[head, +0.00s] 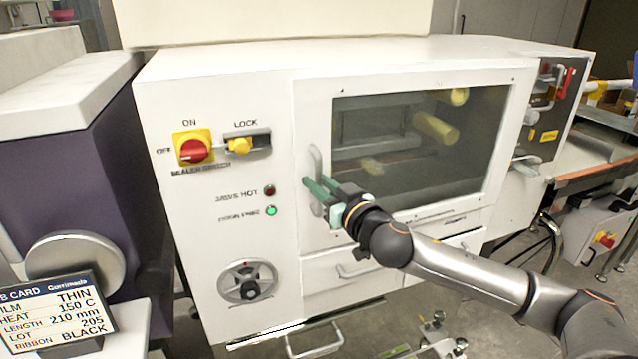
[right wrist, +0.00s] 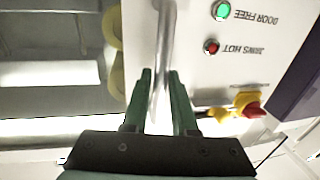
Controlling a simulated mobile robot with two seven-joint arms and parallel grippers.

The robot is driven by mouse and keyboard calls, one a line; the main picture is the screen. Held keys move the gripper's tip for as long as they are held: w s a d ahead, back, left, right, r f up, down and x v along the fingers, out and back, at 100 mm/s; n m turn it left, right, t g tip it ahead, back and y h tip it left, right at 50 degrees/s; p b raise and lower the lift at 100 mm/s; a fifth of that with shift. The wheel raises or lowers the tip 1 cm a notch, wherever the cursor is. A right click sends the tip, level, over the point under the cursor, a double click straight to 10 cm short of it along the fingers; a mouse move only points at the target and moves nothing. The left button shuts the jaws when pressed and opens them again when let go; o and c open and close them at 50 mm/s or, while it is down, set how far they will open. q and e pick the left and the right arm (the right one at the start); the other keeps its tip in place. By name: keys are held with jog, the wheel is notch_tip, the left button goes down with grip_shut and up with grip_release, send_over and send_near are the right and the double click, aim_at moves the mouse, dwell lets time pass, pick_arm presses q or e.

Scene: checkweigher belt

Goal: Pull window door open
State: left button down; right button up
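The window door (head: 318,110) is a white framed panel with a dark glass pane, and it looks shut on the white machine. Its pale vertical bar handle (head: 316,160) is on the left side of the frame. My right gripper (head: 313,183) is at this handle with its green fingers pointing at the door. In the right wrist view the handle (right wrist: 163,50) runs between the two fingers (right wrist: 160,75), with a small gap showing on each side; the gripper is open around it. My left gripper is not in view.
Left of the door are a red-yellow switch (head: 193,149), a yellow lock knob (head: 240,145), a lit green lamp labelled DOOR FREE (head: 271,211) and a handwheel (head: 247,283). A drawer handle (head: 358,270) is below. A card (head: 55,316) stands at lower left.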

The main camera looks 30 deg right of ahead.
grip_shut()
dwell(1.0)
